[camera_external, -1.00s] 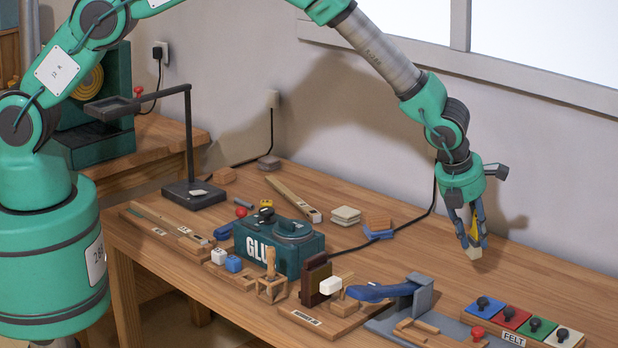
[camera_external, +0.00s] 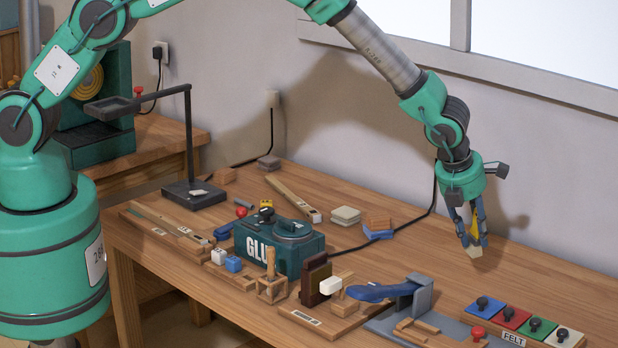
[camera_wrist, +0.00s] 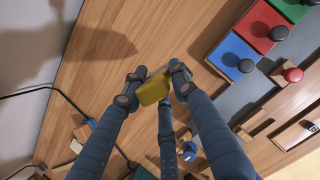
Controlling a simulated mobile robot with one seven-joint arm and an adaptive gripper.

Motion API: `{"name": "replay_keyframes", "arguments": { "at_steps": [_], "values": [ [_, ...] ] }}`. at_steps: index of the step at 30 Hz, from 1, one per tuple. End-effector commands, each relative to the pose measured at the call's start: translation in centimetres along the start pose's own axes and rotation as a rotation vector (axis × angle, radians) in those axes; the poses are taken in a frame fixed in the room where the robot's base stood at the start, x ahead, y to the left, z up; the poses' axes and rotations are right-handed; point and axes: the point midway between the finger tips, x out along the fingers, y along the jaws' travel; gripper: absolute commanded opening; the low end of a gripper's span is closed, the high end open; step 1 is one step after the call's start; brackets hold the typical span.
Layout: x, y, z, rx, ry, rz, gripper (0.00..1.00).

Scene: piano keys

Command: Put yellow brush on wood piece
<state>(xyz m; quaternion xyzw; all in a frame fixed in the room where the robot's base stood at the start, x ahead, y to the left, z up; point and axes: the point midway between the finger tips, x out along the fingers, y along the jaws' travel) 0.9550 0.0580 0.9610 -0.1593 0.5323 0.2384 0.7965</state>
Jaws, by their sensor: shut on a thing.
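My gripper (camera_external: 474,240) is shut on the yellow brush (camera_wrist: 153,91), above the right-hand part of the workbench. In the external view the brush's yellow part (camera_external: 473,232) shows between the fingers, with a pale tip (camera_external: 474,252) pointing down. The tip is close to the bench top; I cannot tell whether it touches. A brown wood piece (camera_external: 378,222) lies left of the gripper, beside a blue item (camera_external: 378,235). I cannot tell which one the task names.
The green glue box (camera_external: 278,245) stands mid-bench. A grey stand with a blue-handled tool (camera_external: 380,291) is at the front. A felt rack with coloured blocks (camera_external: 522,325) is at the front right. A black cable (camera_external: 425,212) runs along the back. Bench around the gripper is clear.

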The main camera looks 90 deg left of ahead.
Motion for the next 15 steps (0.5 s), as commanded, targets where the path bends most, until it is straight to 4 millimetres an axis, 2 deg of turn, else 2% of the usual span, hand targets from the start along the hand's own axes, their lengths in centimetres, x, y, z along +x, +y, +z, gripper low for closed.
{"name": "replay_keyframes", "arguments": {
  "at_steps": [4, 8, 11, 15],
  "values": [
    [0.0, 0.5, 0.2, -0.01, 0.0, 0.003, 0.01],
    [0.2, 2.0, 0.9, -0.04, 0.001, 0.012, 0.0],
    [0.5, 4.0, 1.6, -0.078, 0.003, 0.024, 0.0],
    [0.9, 8.1, 3.0, -0.159, 0.006, 0.048, 0.0]
  ]
}}
